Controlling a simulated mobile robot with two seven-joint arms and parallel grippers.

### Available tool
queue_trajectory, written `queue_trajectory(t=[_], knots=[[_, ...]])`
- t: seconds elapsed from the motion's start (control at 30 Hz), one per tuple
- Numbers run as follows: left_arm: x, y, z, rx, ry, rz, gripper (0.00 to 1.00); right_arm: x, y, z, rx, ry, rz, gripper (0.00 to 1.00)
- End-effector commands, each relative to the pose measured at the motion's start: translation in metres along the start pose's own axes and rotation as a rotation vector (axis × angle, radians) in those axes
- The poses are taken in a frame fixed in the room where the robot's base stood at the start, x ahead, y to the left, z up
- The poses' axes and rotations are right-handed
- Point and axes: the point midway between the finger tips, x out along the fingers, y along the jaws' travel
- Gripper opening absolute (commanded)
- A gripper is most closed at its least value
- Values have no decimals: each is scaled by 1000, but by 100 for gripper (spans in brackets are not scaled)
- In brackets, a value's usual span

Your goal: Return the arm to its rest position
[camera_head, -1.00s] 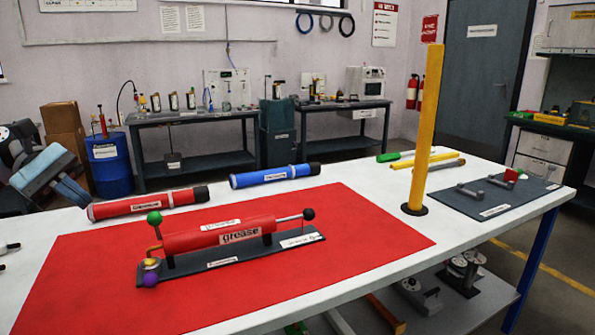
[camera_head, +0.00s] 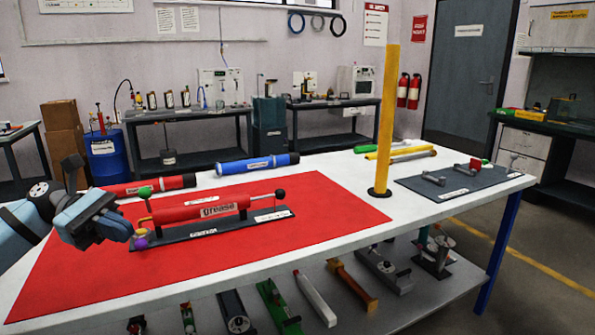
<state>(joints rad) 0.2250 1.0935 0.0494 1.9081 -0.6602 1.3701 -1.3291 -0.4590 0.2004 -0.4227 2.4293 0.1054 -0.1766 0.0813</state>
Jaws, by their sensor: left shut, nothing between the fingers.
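My left arm (camera_head: 28,222) comes in from the left edge, and its blue-grey gripper (camera_head: 112,231) is near the table's left end. The gripper is shut and empty, and it overlaps the view of the left end of the red cylinder behind it. The red grease pump (camera_head: 206,209) lies in its dark stand (camera_head: 240,228) on the red mat (camera_head: 262,255), just right of the gripper. I cannot tell how large the gap between them is. My right gripper is not in view.
A red cylinder (camera_head: 160,186) and a blue cylinder (camera_head: 257,163) lie behind the pump. A yellow post (camera_head: 386,120) stands upright right of the mat. A dark plate (camera_head: 465,182) with fittings lies at the right end. Several tools lie on the lower shelf (camera_head: 420,305).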

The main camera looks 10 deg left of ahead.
Motion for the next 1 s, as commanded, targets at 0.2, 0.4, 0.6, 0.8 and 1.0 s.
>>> queue_trajectory(t=[0.2, 0.4, 0.6, 0.8, 1.0], knots=[[103, -19, -39, -593, -474, 63, 0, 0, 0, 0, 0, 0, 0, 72], [192, -49, -66, -1450, -1041, 10, 0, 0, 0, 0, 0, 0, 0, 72], [251, -82, -84, -2181, -1469, -170, 0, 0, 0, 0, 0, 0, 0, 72], [296, -114, -89, 2525, 1633, 380, 0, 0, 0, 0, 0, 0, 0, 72], [310, -122, -75, 2309, 1475, 360, 0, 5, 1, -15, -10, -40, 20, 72]])
